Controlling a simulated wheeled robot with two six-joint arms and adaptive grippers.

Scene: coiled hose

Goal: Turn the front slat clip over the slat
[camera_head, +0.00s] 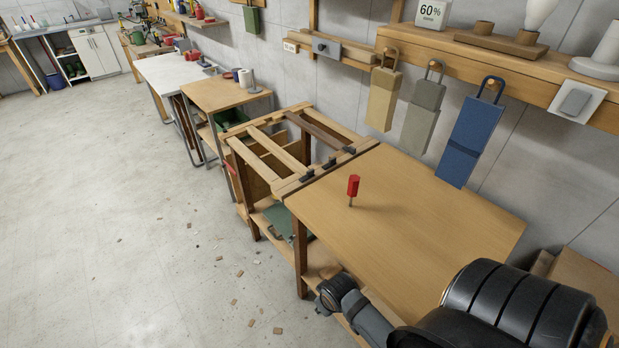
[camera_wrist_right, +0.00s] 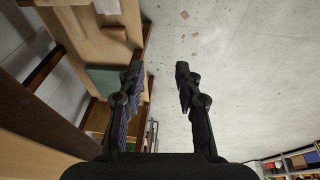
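A wooden frame with several slats stands beside the bench top in the head view. Its front slat (camera_head: 252,163) is pale wood. Small dark clips sit in a row on the frame's near crossbar; the front slat clip (camera_head: 307,176) is at the slat's near end. Whether it lies over the slat is too small to tell. My right gripper (camera_wrist_right: 160,72) is open and empty in the right wrist view, with floor between its fingers, apart from the clips. My left gripper is not in view.
A red-handled screwdriver (camera_head: 353,186) stands upright on the bench top (camera_head: 430,225), which is otherwise clear. Tan, grey and blue hanging blocks (camera_head: 470,140) line the wall behind. A green item (camera_wrist_right: 103,79) lies on a lower shelf near my right gripper. Open floor (camera_head: 120,220) lies left.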

